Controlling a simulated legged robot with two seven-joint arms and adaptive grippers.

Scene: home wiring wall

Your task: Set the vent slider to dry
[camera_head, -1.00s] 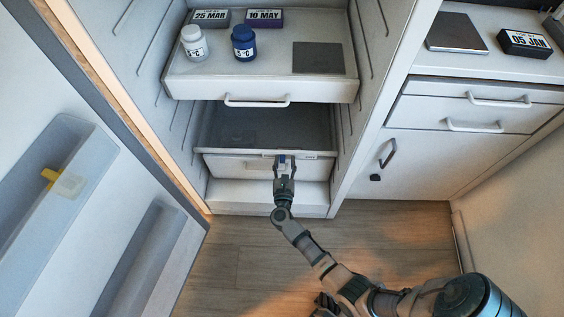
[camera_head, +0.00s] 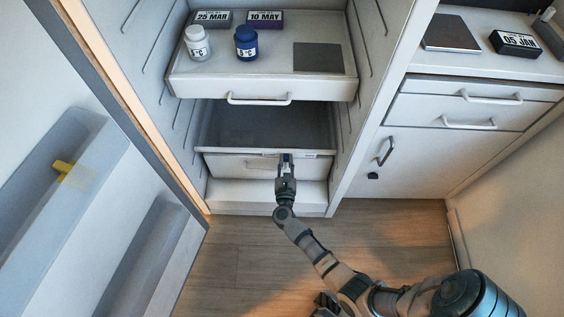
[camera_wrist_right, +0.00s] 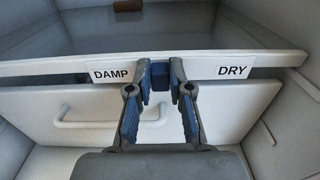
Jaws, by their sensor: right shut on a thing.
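The vent slider (camera_wrist_right: 160,76) is a small dark blue knob on the front rim of the lower drawer. In the right wrist view it sits between the DAMP label (camera_wrist_right: 111,74) on the left and the DRY label (camera_wrist_right: 233,72) on the right. My right gripper (camera_wrist_right: 160,70) is shut on the slider, one finger on each side, and hides part of it. In the head view my right gripper (camera_head: 287,158) reaches up to the drawer front (camera_head: 235,165).
Above is a pulled-out shelf drawer (camera_head: 210,88) with a white bottle (camera_head: 197,44), a blue bottle (camera_head: 246,43) and date blocks. An open door with bins (camera_head: 60,190) stands at left. White cabinets (camera_head: 430,160) are at right. The floor between is clear.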

